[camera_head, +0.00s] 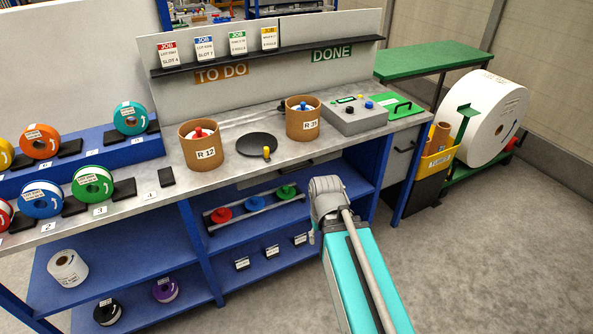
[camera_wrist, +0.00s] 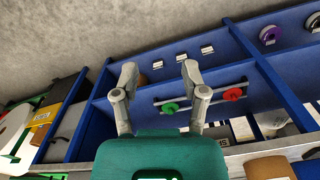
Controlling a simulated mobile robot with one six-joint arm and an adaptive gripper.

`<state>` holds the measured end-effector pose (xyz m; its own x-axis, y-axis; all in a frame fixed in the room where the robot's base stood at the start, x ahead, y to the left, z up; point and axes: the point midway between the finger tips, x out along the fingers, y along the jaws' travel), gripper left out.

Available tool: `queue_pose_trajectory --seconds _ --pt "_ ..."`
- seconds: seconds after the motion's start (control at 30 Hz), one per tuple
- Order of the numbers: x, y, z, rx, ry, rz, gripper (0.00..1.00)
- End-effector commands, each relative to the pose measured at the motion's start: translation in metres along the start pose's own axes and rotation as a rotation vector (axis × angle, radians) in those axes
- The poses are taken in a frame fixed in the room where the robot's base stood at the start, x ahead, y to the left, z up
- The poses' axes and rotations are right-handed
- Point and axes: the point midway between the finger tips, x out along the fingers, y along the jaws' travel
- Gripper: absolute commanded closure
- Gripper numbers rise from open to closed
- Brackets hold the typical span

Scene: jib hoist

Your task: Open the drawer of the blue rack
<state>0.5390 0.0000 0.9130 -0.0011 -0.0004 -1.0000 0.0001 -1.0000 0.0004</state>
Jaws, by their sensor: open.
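The blue rack is a workbench with a blue frame and shelves (camera_head: 210,250). A grey drawer front (camera_head: 399,165) with a dark handle sits under the right end of its top. It appears as a grey panel between blue posts at the left of the wrist view (camera_wrist: 66,127). Another grey front with a dark handle (camera_head: 277,172) lies under the middle of the top. Both look shut. My gripper (camera_wrist: 160,74) is open and empty, its two fingers apart before the shelves.
Cardboard tubs (camera_head: 202,152), a dark dish and a control box (camera_head: 355,117) stand on the top. A large white roll (camera_head: 495,120) and a yellow bin (camera_head: 437,155) stand right. Floor in front is clear.

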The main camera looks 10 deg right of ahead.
Motion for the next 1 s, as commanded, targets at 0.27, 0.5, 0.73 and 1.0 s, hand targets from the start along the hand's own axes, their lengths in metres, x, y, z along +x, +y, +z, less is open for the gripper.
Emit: queue_pose_trajectory --seconds 0.27,0.5,0.73,1.0 --pt "0.013 -0.005 -0.015 0.021 0.04 -0.043 0.43" --pt "0.043 -0.013 -0.063 0.109 0.174 -0.193 0.43" --pt "0.069 -0.028 -0.131 0.26 0.357 -0.414 0.43" --pt "0.084 -0.025 -0.208 0.49 0.557 -0.683 0.43"
